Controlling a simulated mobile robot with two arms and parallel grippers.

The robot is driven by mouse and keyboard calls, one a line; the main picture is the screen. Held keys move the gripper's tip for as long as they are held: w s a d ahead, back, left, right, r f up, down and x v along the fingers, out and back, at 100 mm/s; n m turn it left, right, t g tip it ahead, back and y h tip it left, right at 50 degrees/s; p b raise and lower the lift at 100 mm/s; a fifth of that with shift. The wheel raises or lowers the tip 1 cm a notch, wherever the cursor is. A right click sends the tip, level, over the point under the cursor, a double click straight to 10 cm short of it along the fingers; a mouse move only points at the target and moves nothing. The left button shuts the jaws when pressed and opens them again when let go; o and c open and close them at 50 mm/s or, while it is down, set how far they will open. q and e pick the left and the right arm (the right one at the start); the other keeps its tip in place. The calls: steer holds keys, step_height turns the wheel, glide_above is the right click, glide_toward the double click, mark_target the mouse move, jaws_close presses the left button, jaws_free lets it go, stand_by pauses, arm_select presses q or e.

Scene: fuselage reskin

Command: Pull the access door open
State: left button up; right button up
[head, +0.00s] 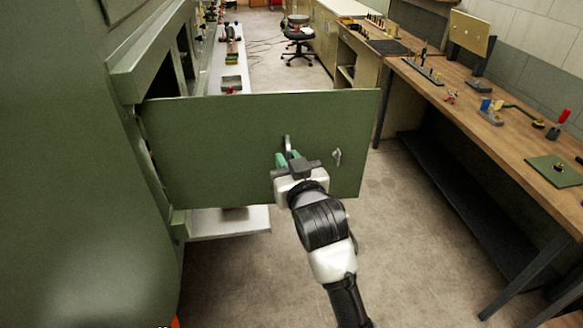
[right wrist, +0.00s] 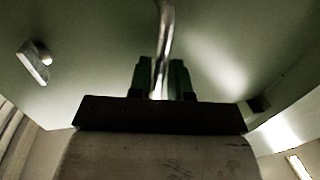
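The access door (head: 230,135) is a flat green panel. It stands swung out from the green fuselage (head: 75,120) on the left, with a dark gap showing at its left edge. A metal bar handle (head: 287,143) is on the door's face, right of its middle. My right gripper (head: 289,159) is at this handle, and in the right wrist view the handle (right wrist: 165,35) runs between its green fingers (right wrist: 161,78), which close on it. A small metal latch (head: 337,157) sits right of the handle; it also shows in the right wrist view (right wrist: 35,62). My left gripper is not in view.
A wooden workbench (head: 480,105) with tools and small parts runs along the right. A black office chair (head: 298,42) stands at the back. A pale ledge (head: 228,223) lies below the door. The floor (head: 400,250) between door and bench is clear.

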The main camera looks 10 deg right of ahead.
steer(key=s+d+b, duration=0.1)
steer(key=s+b, duration=0.2)
steer(key=s, duration=0.7)
steer(key=shift+s+d+b, duration=0.25)
steer(key=shift+s+b, duration=0.05)
step_height(320, 180, down, 32)
steer(key=w+a+f+n+g+b, duration=0.1)
steer(key=w+a+n+g+b, duration=0.15)
steer(key=g, duration=0.35)
steer(key=s+d+f+g+b, duration=0.15)
steer(key=s+f, duration=0.35)
steer(key=f, duration=0.6)
steer(key=s+d+f+g+b, duration=0.1)
steer(key=s+d+f+g, duration=0.3)
steer(key=f, duration=0.7)
steer(key=s+d+f+g+h, duration=0.1)
steer(key=s+d+f, duration=0.2)
steer(key=s+f, duration=0.3)
steer(key=s+d+f+m+g+b, duration=0.1)
steer(key=s+f, duration=0.6)
steer(key=s, duration=0.8)
steer(key=s+d+f+m+g+h+b, duration=0.1)
steer(key=s+d+f+g, duration=0.2)
steer(key=s+d+f, duration=0.3)
steer(key=s+f, duration=0.1)
steer(key=s, duration=0.3)
steer(key=shift+s+h, duration=0.25)
steer(key=shift+h, duration=0.05)
